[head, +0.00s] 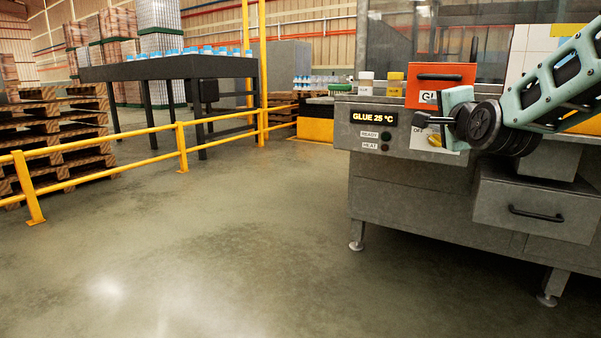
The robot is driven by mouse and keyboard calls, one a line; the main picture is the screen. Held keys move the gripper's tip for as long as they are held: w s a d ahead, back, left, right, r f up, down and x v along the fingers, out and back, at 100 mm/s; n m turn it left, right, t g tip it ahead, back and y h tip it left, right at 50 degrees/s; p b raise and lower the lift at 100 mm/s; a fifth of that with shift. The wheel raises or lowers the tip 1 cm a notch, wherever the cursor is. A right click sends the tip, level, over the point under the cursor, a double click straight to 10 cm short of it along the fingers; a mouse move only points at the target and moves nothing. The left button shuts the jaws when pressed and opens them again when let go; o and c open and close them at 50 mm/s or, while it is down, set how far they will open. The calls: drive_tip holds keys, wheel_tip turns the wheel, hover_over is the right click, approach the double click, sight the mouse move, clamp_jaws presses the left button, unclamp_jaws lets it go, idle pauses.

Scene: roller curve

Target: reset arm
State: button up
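My arm reaches in from the right edge, with pale green links and a round black joint. Its end is in front of the grey glue machine (395,165), near the panel. A pale green block and a dark part point left there, partly over a white label. I cannot make out two separate fingertips on my gripper, so its opening is unclear. I see nothing clearly held. The machine's display (373,117) reads "GLUE 25 °C", with "READY" and "HEAT" labels below it.
An orange-red box (440,80) with a black handle and small tubs (394,84) are on the machine top. A drawer (535,207) is at its front right. A yellow rail (110,145) and pallets (50,140) are left. A conveyor (165,68) carries blue-capped items. The middle floor is clear.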

drive_tip(key=s+a+f+n+g+y, duration=0.5)
drive_tip(key=s+a+f+n+g, duration=0.65)
drive_tip(key=s+a+f, duration=0.6)
drive_tip(key=s+f+n+g+h, duration=0.2)
drive_tip(key=s+f+n+g, duration=0.3)
drive_tip(key=s, duration=0.6)
drive_tip(key=s+f+n+g+h, duration=0.1)
drive_tip(key=s+f+n, duration=0.2)
drive_tip(key=s+n, duration=0.7)
wheel_tip(320, 180, up, 36)
drive_tip(key=s+m+p, duration=0.1)
drive_tip(key=m+p, duration=0.2)
drive_tip(key=p, duration=3.3)
drive_tip(key=shift+s+a, duration=0.15)
